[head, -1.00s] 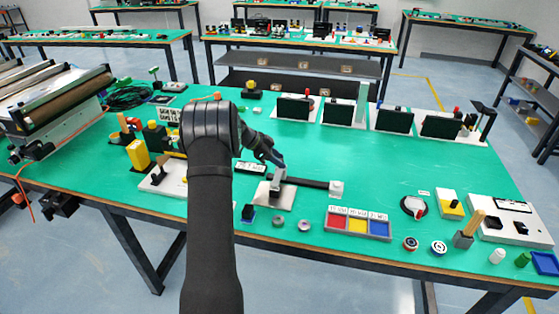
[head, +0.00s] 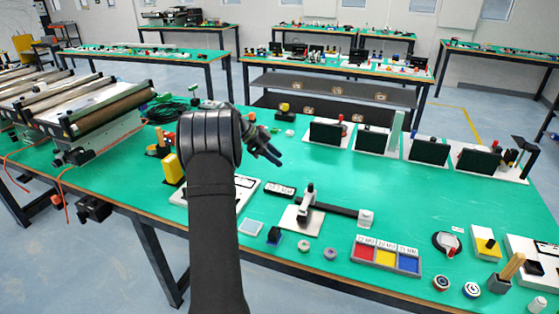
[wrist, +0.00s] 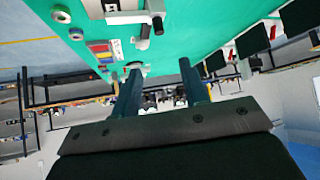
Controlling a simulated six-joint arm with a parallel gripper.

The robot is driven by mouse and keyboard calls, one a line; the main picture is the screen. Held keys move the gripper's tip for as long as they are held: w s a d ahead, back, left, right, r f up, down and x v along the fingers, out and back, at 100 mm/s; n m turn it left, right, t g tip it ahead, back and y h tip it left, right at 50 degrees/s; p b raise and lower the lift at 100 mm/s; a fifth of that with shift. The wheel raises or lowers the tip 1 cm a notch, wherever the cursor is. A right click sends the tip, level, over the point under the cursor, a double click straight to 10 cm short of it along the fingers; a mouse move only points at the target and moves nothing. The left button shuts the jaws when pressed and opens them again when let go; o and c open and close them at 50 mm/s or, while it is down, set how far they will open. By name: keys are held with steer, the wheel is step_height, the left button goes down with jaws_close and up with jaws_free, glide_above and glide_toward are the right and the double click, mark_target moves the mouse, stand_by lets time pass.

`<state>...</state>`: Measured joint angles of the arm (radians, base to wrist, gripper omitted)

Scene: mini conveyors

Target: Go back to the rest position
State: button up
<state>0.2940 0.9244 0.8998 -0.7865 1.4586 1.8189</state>
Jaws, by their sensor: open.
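My gripper (head: 273,155) is raised above the green table (head: 330,185), up and left of the small press-like device (head: 306,203) with a long dark bar on a white base. In the wrist view its two dark fingers (wrist: 160,88) stand apart with nothing between them, so it is open and empty. The wrist camera looks out across the table and the room, which appear upside down. My arm hides part of the white board at the left.
A tray with red, yellow and blue compartments (head: 387,270) lies at the front. Several dark panels on white bases, such as this one (head: 326,131), stand along the back. A roller conveyor (head: 105,110) is at the left. The table middle right of my gripper is clear.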

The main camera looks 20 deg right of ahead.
mark_target(310, 184)
steer(key=x, duration=1.7)
steer(key=shift+s+d+f, duration=0.15)
steer(key=shift+d+f, duration=0.05)
steer(key=shift+f, duration=0.05)
steer(key=shift+r, duration=0.1)
